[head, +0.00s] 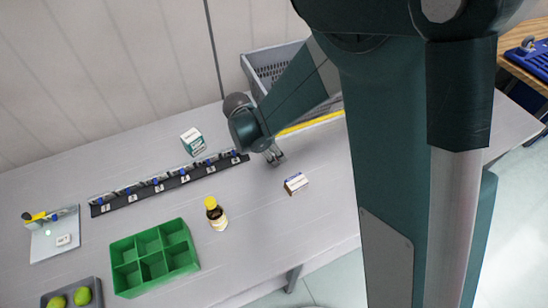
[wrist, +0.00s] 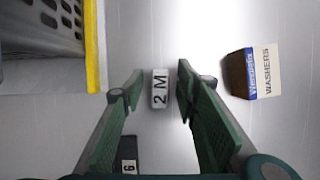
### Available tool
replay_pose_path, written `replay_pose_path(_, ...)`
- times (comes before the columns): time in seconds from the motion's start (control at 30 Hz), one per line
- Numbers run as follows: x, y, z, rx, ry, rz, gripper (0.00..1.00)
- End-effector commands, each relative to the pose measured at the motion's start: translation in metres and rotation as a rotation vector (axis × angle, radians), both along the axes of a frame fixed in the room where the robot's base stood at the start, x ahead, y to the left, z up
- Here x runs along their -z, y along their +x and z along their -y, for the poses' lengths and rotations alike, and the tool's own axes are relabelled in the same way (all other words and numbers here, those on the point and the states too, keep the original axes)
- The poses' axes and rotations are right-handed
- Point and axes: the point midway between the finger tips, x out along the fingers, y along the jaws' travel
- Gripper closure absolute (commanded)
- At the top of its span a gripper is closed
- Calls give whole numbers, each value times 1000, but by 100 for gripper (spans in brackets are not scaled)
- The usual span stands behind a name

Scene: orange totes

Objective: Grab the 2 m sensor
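In the wrist view, a small white block marked "2 M" (wrist: 160,88), the 2 m sensor, sits on the grey table. My gripper (wrist: 159,76) is open, with its two green fingers on either side of the block and gaps visible between them and it. Whether the fingertips are down at the block's height I cannot tell. In the head view my gripper (head: 275,156) is over the table near the right end of a black rail (head: 132,196). The sensor cannot be made out there.
A washers box (wrist: 236,74) lies right of the fingers, also in the head view (head: 296,184). A grey crate (head: 262,62) and yellow strip (wrist: 93,45) lie left of the fingers in the wrist view. A yellow-capped bottle (head: 217,217) and green divided bin (head: 124,285) stand farther off.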

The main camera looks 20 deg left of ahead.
Motion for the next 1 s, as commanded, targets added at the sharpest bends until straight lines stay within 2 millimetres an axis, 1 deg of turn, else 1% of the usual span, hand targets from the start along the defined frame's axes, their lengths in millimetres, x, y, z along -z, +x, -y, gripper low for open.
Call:
replay_pose_path(0.17, 0, 0, 0, 0, 0, 0, 70)
replay_pose_path(0.2, 0, 0, 0, 0, 0, 0, 71)
replay_pose_path(0.4, 0, 0, 0, 0, 0, 0, 97)
replay_pose_path(0.43, 0, 0, 0, 0, 0, 0, 99)
replay_pose_path(0.77, -1, 0, 0, 0, 0, 0, 99)
replay_pose_path(0.87, -4, 0, 0, 0, 0, 0, 99)
replay_pose_path(1.0, -12, 0, 0, 0, 0, 0, 99)
